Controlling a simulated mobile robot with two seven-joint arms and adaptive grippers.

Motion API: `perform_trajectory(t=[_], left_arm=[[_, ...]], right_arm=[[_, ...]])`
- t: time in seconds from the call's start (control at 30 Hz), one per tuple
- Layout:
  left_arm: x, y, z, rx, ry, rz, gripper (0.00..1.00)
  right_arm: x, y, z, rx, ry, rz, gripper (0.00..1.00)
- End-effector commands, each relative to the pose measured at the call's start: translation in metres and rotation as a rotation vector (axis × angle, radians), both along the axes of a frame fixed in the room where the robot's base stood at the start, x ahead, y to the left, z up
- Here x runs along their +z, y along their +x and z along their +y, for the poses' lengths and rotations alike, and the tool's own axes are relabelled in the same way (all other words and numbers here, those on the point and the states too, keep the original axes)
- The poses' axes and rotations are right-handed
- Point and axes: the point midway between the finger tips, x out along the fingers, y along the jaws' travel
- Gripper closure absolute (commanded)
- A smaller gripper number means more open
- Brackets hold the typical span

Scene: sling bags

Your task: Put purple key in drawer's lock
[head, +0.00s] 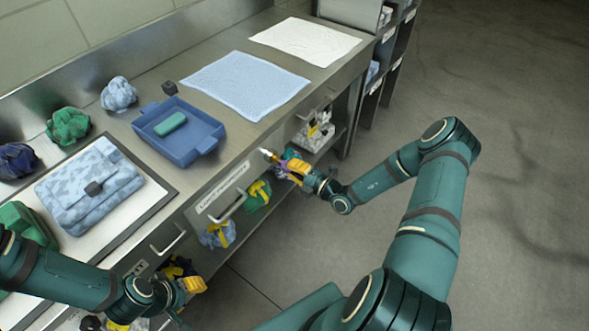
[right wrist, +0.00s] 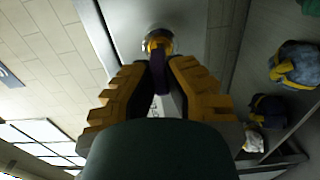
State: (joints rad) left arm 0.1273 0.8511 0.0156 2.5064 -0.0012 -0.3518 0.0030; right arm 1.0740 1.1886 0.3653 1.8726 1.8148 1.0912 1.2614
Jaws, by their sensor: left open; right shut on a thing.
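The purple key (right wrist: 158,76) is between the yellow fingers of my right gripper (right wrist: 157,85) in the right wrist view. Its far end meets or overlaps the round brass-and-silver lock (right wrist: 157,42); I cannot tell whether it is inside. In the head view, my right gripper (head: 287,166) is shut on the key at the drawer front, beside the lock (head: 268,155), and mostly hides the key. The labelled drawer (head: 222,186) has a bar handle (head: 229,206) and looks closed. My left gripper (head: 190,288) is open at the lower left, below the counter edge.
A blue tray (head: 205,140) with a green case, a light-blue cloth (head: 247,85) and a white cloth (head: 305,40) lie on the metal counter. A patterned blue bag (head: 88,190) lies on a mat. Bags sit on the shelf below. The floor at right is clear.

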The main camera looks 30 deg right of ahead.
Motion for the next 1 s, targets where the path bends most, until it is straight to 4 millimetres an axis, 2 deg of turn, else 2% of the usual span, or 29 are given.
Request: perform_trajectory(t=[0.43, 0.5, 0.53, 0.87, 1.0], left_arm=[[-0.001, 0.0, 0.0, 0.0, 0.0, 0.0, 0.53], [-0.001, 0.0, 0.0, 0.0, 0.0, 0.0, 0.53], [-0.001, 0.0, 0.0, 0.0, 0.0, 0.0, 0.53], [-0.001, 0.0, 0.0, 0.0, 0.0, 0.0, 0.53], [-0.001, 0.0, 0.0, 0.0, 0.0, 0.0, 0.53]], right_arm=[[0.0, 0.01, 0.004, 0.0, 0.0, -0.001, 1.0], [0.0, 0.01, 0.004, 0.0, 0.0, -0.001, 0.71], [0.0, 0.01, 0.004, 0.0, 0.0, -0.001, 0.61], [0.0, 0.008, 0.003, 0.0, 0.0, 0.0, 0.61], [-0.001, -0.003, -0.002, -0.002, -0.001, 0.002, 0.61]])
